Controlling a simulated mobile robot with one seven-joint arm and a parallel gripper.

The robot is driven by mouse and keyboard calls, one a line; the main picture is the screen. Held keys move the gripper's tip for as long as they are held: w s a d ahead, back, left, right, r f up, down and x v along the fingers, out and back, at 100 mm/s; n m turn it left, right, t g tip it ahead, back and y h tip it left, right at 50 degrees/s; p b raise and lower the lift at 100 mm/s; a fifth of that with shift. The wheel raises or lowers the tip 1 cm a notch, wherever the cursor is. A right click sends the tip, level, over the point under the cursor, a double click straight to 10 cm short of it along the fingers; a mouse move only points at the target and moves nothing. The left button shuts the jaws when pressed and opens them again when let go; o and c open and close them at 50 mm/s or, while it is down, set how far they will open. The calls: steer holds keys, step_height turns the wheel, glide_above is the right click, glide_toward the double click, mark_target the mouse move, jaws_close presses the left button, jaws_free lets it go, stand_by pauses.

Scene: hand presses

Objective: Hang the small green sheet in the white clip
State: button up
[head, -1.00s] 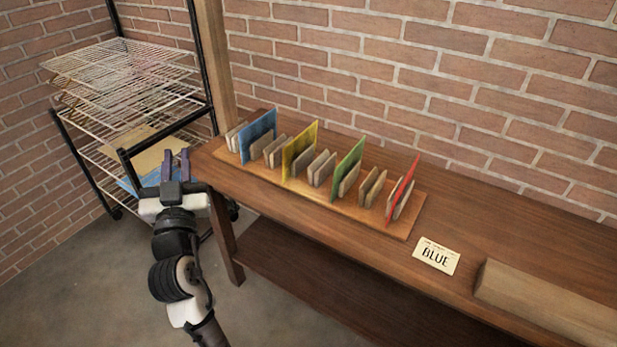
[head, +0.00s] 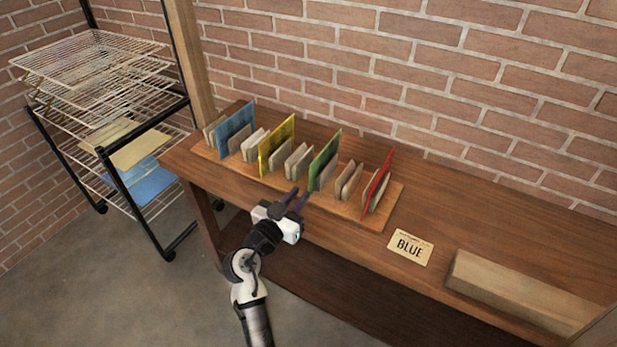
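A green upright panel (head: 324,160) stands in a slotted wooden board on the table, between a yellow panel (head: 276,146) and a red panel (head: 377,182). I cannot tell whether it is the small green sheet; no other green sheet shows. Small pale cards (head: 348,180) stand between the panels. No white clip is in view. My gripper (head: 297,196) is at the front edge of the board, to the lower left of the green panel in the picture. Its two dark fingers are spread, with nothing visible between them.
A blue panel (head: 236,127) stands at the board's left end. A card reading BLUE (head: 410,248) and a long wooden block (head: 520,290) lie to the right. A wire rack (head: 90,50) at left holds yellowish and blue sheets (head: 140,182). A brick wall is behind the table.

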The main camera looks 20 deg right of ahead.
steer(key=x, duration=0.3)
steer(key=shift+w+d+f, duration=0.1)
steer(key=shift+w+d, duration=0.15)
steer(key=shift+b+x, duration=0.35)
steer(key=shift+x, duration=0.55)
jaws_close()
step_height(320, 180, up, 8)
steer(key=p, duration=0.4)
steer(key=shift+f, duration=0.15)
steer(key=b+v, duration=0.2)
steer(key=v, duration=0.5)
